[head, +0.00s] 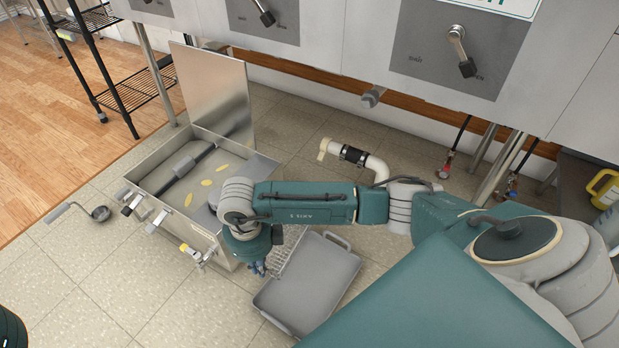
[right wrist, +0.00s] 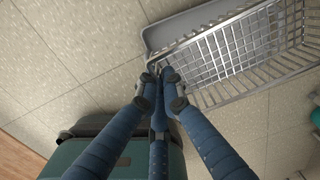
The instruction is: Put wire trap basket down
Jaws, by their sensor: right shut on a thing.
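The wire trap basket (head: 291,247) is a grey metal mesh basket low over the tiled floor, partly hidden behind my right arm in the head view. My right gripper (head: 258,268) is shut on its near edge. In the right wrist view the blue fingers (right wrist: 162,84) meet at the corner of the basket (right wrist: 250,50), which extends to the upper right. The basket overlaps a grey tray (head: 318,290) with raised edges. Whether the basket touches the tray or floor I cannot tell. My left gripper is not in view.
An open steel grease trap (head: 158,172) with its lid raised stands left of my right gripper. A white pipe (head: 376,166) is behind my arm.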

